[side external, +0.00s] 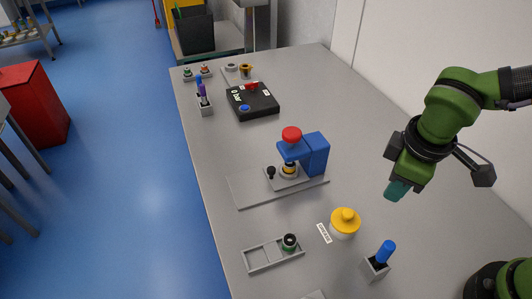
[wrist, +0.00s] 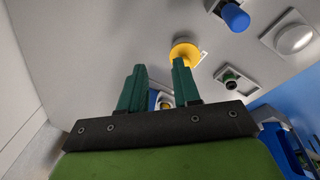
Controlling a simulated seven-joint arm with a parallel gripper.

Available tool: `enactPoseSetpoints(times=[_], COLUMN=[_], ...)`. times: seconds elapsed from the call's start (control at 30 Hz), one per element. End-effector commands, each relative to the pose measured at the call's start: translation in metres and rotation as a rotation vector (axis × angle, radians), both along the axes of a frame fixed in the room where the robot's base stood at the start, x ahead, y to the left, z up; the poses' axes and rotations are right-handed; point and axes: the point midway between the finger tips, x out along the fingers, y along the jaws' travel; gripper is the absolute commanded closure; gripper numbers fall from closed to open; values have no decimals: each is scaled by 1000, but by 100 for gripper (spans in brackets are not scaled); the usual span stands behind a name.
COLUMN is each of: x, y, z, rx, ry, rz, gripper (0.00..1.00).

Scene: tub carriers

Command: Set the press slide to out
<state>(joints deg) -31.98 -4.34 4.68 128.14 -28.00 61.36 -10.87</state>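The blue press (side external: 316,153) with a red top knob (side external: 291,134) stands on a grey base plate (side external: 246,191) mid-table. Its slide, a small pale plate (side external: 283,184) with a black knob (side external: 271,172), sits beneath the press head and carries a small yellow-and-dark part (side external: 289,169). My gripper (side external: 397,190) is in the air to the right of the press, well apart from it. In the wrist view my gripper (wrist: 158,68) has its two green fingers spread with nothing held. Part of the press shows small between them, mostly hidden.
A yellow-topped white tub (side external: 344,222), a blue-handled item in a grey holder (side external: 376,262) and a grey tray (side external: 262,257) with a dark green part (side external: 289,242) stand in front. A black box (side external: 252,101) lies farther back. The table between box and press is clear.

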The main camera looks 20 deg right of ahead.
Motion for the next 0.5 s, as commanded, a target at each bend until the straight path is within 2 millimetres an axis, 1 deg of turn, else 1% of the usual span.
enactPoseSetpoints(times=[0.03,0.17,0.2,0.27,0.3,0.37,0.4,0.5], x=[1,8,11,14,16,19,20,25], y=[17,53,67,88,104,130,149,187], z=[-14,-41,-49,-61,-69,-80,-86,-93], rx=[-103,-370,-457,-588,-680,-822,-919,-1138], ry=[30,63,67,66,62,49,34,-7], rz=[160,562,689,876,1001,1184,1300,1510], gripper=[68,68,68,68,68,68,68,68])
